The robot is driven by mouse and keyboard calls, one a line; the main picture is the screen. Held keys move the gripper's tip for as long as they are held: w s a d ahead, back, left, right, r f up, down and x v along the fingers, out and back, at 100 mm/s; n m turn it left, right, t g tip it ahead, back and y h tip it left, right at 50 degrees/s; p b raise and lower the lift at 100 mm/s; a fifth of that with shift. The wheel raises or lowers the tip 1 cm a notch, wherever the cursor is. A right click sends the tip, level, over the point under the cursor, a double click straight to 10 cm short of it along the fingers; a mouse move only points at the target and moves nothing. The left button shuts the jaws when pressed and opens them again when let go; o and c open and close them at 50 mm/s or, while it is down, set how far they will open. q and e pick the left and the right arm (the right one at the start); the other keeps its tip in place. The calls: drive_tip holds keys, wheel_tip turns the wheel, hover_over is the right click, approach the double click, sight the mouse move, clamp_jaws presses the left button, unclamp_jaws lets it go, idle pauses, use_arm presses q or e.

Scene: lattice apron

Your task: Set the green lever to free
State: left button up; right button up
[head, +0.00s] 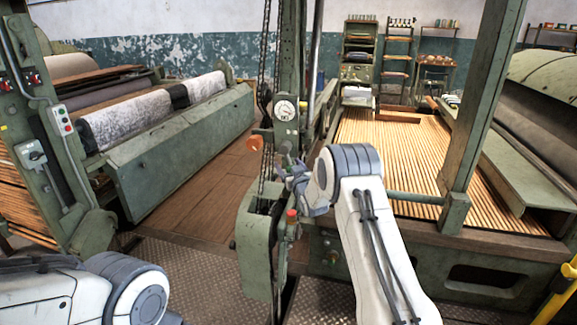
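My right gripper (287,168) is at the green upright post in the middle of the head view, just below the round white dial (285,110). Its fingers are small and overlap the machine parts there, so their gap and any contact are unclear. Below it, a narrow green upright part with a red tip (291,222) stands beside the green housing (254,238). I cannot tell whether this part is the green lever, and no free marking is readable. An orange knob (254,143) sticks out left of the post. My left gripper is out of view; only part of my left arm shows at lower left.
Chains (266,60) hang along the post. A slatted wooden bed (400,150) lies to the right, with a green horizontal bar (415,198) and slanting green beam (482,95) nearby. A green machine with a grey roll (125,122) is at left. Plank floor (205,190) between them is clear.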

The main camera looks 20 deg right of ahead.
clamp_jaws()
idle(1.3)
